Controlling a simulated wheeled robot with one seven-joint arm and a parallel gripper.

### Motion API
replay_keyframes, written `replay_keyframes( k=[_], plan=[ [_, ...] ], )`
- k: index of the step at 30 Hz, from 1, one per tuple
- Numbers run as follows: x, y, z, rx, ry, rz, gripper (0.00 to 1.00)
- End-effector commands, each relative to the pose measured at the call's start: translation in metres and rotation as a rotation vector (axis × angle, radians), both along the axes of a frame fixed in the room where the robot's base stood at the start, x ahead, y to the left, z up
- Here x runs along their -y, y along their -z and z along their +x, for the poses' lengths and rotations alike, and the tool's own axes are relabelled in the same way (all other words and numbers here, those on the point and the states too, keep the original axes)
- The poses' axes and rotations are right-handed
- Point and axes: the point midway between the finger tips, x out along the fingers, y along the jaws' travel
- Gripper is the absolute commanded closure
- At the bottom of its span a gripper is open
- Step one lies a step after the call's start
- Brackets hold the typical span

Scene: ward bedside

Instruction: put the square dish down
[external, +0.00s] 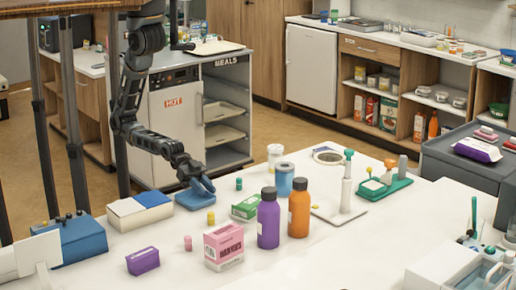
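The square dish (194,198) is blue and sits low at the back left of the white table, close to or on its surface; I cannot tell if it touches. My gripper (187,173) reaches down from the upper left and meets the dish at its back edge. The gripper looks shut on the dish's rim, though the fingertips are small and partly hidden by the dish.
A white-and-blue box (140,211) stands left of the dish. A yellow piece (211,218), a green cylinder (239,184) and a green box (246,207) are nearby. Purple (268,220) and orange bottles (299,209) stand further right.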

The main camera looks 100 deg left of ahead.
Motion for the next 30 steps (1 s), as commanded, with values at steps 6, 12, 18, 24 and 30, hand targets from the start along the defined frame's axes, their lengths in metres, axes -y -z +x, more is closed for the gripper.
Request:
replay_keyframes(
  k=[6,12,18,24,30],
  plan=[
    [-0.022,-0.009,-0.021,0.0,0.002,0.001,0.66],
    [-0.044,-0.024,-0.037,-0.001,0.001,0.002,0.66],
    [-0.056,-0.03,-0.045,0.001,-0.006,0.001,0.66],
    [-0.115,-0.033,-0.049,0.017,-0.158,0.001,0.66],
    [-0.207,-0.054,-0.08,0.067,-0.441,0.009,0.66]
  ],
)
